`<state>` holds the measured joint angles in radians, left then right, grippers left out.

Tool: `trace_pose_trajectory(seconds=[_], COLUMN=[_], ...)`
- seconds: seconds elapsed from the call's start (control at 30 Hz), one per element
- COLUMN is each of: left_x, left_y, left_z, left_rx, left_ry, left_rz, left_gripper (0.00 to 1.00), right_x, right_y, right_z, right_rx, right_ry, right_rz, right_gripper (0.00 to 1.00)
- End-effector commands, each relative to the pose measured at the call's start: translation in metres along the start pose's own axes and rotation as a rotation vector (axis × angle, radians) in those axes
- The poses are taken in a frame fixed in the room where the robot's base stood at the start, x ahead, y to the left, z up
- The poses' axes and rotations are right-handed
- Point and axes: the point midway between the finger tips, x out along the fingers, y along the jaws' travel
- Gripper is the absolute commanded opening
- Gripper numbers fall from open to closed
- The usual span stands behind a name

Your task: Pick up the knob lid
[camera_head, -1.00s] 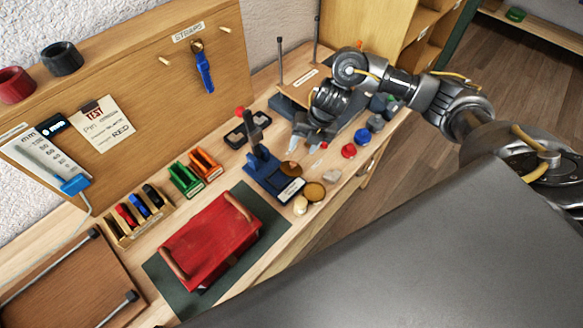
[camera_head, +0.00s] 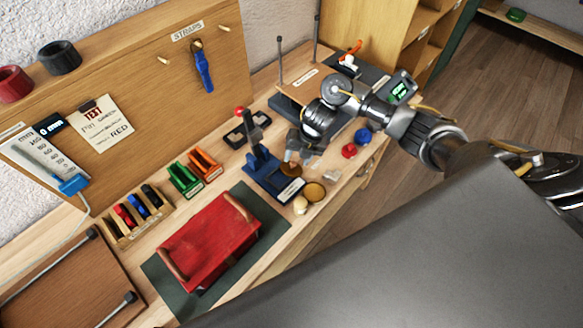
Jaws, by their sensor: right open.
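My right gripper (camera_head: 297,160) hangs low over the bench, open, with its fingertips close to a round brass-coloured disc (camera_head: 290,171) beside the blue press (camera_head: 262,170). Contact with the disc cannot be told. A second round brass piece (camera_head: 315,192) and a small cream piece (camera_head: 300,206) lie in front of it. A small clear piece (camera_head: 331,176) lies to the right. A red round piece (camera_head: 349,151) and a blue one (camera_head: 362,136) stand farther right. Which of these is the knob lid is not clear at this size. My left gripper is not in view.
A red case (camera_head: 210,241) lies on a green mat (camera_head: 160,283). Green (camera_head: 185,179) and orange (camera_head: 205,165) holders stand behind it.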

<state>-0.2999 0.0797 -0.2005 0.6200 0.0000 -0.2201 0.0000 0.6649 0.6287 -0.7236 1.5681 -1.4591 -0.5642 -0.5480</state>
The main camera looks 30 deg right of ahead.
Motion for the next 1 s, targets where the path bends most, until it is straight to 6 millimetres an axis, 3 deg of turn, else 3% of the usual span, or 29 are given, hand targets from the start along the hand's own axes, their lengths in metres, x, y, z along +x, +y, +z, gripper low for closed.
trace_pose_trajectory(seconds=[0.17,0.47,0.83,1.0], left_x=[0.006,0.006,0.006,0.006], left_y=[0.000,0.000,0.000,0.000], left_z=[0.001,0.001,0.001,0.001], left_rx=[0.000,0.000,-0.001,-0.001], left_ry=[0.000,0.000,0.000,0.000], left_rz=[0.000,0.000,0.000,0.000], left_gripper=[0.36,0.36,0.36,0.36], right_x=[0.025,0.028,0.028,0.028], right_y=[0.001,0.001,0.001,0.001], right_z=[-0.001,0.000,0.000,0.000], right_rx=[0.002,0.000,0.000,0.000], right_ry=[0.002,0.000,0.000,0.000], right_rz=[0.001,-0.001,-0.001,0.000], right_gripper=[0.46,0.46,0.00,0.00])
